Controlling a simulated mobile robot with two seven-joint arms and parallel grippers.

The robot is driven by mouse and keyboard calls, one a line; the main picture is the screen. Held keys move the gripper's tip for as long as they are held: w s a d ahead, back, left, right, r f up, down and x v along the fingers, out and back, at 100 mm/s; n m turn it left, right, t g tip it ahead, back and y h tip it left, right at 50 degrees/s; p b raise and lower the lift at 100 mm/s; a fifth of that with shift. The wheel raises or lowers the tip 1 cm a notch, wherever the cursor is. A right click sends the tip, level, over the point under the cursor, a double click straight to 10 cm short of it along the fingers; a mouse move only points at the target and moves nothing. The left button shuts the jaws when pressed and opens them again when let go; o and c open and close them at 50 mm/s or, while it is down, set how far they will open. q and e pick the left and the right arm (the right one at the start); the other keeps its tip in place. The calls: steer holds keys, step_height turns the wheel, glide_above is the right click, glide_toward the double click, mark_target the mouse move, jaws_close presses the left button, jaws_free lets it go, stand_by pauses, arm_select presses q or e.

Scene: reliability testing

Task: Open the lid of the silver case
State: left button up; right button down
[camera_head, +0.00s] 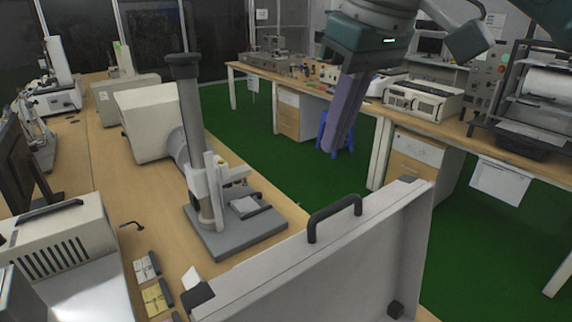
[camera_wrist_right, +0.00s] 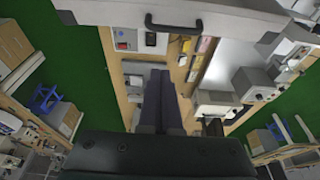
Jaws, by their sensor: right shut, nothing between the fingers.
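The silver case's lid (camera_head: 340,265) stands raised at the bottom of the head view, its recessed, rimmed face toward me. A black handle (camera_head: 335,214) sits on its top edge, and dark corner pieces show. The lid edge (camera_wrist_right: 235,20) and the handle (camera_wrist_right: 172,27) also show at the top of the right wrist view. The rest of the case is out of view. My right gripper (camera_head: 338,148) is shut and empty, above and beyond the lid, apart from the handle. Its fingers show together in the right wrist view (camera_wrist_right: 160,75). My left gripper is not in view.
A wooden bench on the left holds a grey-based stand (camera_head: 240,228) with a tall column, a beige instrument (camera_head: 150,120) and a vented box (camera_head: 60,245). Another bench (camera_head: 440,128) with instruments runs along the back right. Green floor (camera_head: 260,135) lies open between them.

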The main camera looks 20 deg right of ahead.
mark_target(337, 216)
steer(key=f+p, duration=0.1)
steer(key=f, duration=0.1)
steer(key=f+p, duration=0.2)
steer(key=s+f+p, duration=0.1)
steer(key=f, duration=0.2)
steer(key=shift+d+p, duration=0.2)
steer(key=shift+p, duration=0.15)
steer(key=shift+s, duration=0.15)
